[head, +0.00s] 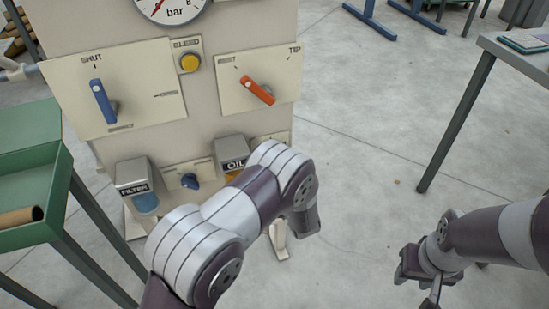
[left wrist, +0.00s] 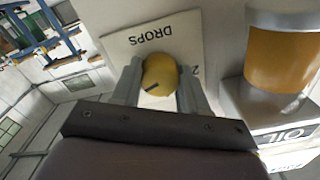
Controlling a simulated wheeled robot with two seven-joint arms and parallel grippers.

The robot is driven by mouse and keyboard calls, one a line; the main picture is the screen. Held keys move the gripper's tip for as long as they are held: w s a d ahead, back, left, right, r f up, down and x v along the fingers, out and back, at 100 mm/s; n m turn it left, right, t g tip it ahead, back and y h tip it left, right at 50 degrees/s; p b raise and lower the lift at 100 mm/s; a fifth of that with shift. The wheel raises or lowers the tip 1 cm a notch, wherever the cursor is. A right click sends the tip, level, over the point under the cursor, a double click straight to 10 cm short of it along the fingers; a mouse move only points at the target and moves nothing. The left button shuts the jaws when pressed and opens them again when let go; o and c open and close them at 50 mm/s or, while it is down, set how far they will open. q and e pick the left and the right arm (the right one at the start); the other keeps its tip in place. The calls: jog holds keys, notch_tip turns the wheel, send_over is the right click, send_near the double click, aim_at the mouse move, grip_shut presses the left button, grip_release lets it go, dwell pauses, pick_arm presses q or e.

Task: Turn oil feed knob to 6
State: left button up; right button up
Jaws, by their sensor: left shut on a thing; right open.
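In the left wrist view the yellow oil feed knob (left wrist: 160,72) sits on a pale plate (left wrist: 118,47) lettered DROPS, seen upside down. A dark pointer line shows on the knob's face. A "2" is readable beside the knob; the other scale numbers are hidden. My left gripper (left wrist: 158,88) is shut on the knob, one finger on each side. In the head view my left arm covers the knob and that gripper. My right gripper (head: 420,272) is open and empty at the lower right, away from the panel.
The OIL unit (head: 232,150) is right beside the knob plate; its amber cup (left wrist: 284,52) shows in the left wrist view. The panel also carries a blue lever (head: 102,102), a red lever (head: 258,91) and a yellow BLEED button (head: 190,62). A green bench (head: 55,185) stands left.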

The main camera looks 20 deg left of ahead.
pick_arm(q)
jog(key=shift+a+f, duration=0.1)
jog(key=shift+f, duration=0.15)
jog(key=o, duration=0.8)
jog(key=shift+o, duration=1.3)
jog(key=shift+r, duration=0.1)
jog(key=p+v, duration=0.2)
jog(key=v, duration=1)
jog(key=shift+s+p, duration=0.25)
jog(key=shift+p, duration=0.1)
jog(key=shift+d, duration=0.2)
